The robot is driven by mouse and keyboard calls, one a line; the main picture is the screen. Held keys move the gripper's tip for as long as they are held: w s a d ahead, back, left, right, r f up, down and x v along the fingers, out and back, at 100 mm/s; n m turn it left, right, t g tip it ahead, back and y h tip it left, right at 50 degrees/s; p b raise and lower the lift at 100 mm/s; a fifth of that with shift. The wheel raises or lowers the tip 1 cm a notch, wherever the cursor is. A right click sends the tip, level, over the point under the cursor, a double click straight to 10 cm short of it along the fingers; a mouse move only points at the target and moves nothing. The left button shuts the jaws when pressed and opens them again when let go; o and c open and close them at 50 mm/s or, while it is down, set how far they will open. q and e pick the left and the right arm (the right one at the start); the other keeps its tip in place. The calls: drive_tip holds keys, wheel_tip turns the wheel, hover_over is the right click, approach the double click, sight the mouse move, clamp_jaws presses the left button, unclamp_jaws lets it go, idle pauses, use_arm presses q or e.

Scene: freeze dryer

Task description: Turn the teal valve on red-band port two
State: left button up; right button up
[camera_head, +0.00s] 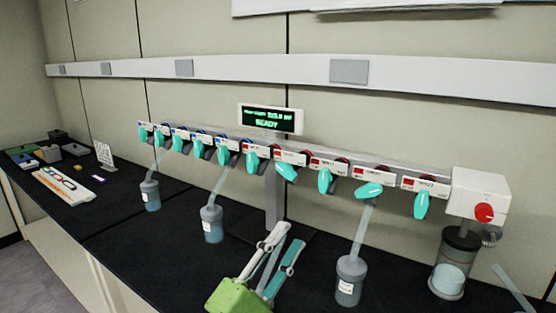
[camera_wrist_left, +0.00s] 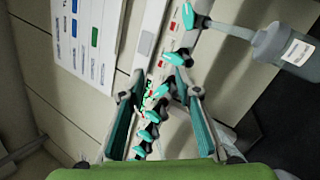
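A row of teal valves hangs on a grey manifold (camera_head: 395,176). Ports at the left have blue labels and ports at the right have red ones; port numbers are too small to read. The second red-labelled port from the left has a tilted teal valve (camera_head: 287,172). The first red one's valve (camera_head: 251,164) hangs down. My left gripper (camera_head: 285,238) is open and empty, below and in front of these valves, apart from them. In the left wrist view several teal valves show between and beyond the open fingers (camera_wrist_left: 153,88). My right gripper is not in view.
Flasks hang from some ports, including one right of my gripper (camera_head: 350,282) and one left of it (camera_head: 212,226). A display (camera_head: 270,118) reading READY stands behind the manifold. A white unit with a red knob (camera_head: 484,212) is at the right end.

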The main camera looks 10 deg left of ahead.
use_arm(q)
drive_tip(key=w+a+r+m+g+h+p, duration=0.1)
drive_tip(key=w+a+r+m+g+p, duration=0.2)
drive_tip(key=m, duration=0.4)
drive_tip(key=m+g+y+p, duration=0.1)
drive_tip(key=m+y, duration=0.1)
drive_tip(key=y, duration=0.2)
approach(282, 170)
drive_tip(key=p+x, duration=0.3)
drive_tip(key=x, duration=0.5)
drive_tip(key=shift+p, duration=0.3)
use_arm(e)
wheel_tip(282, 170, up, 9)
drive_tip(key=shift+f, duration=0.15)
use_arm(q)
drive_tip(key=shift+c, duration=0.5)
clamp_jaws()
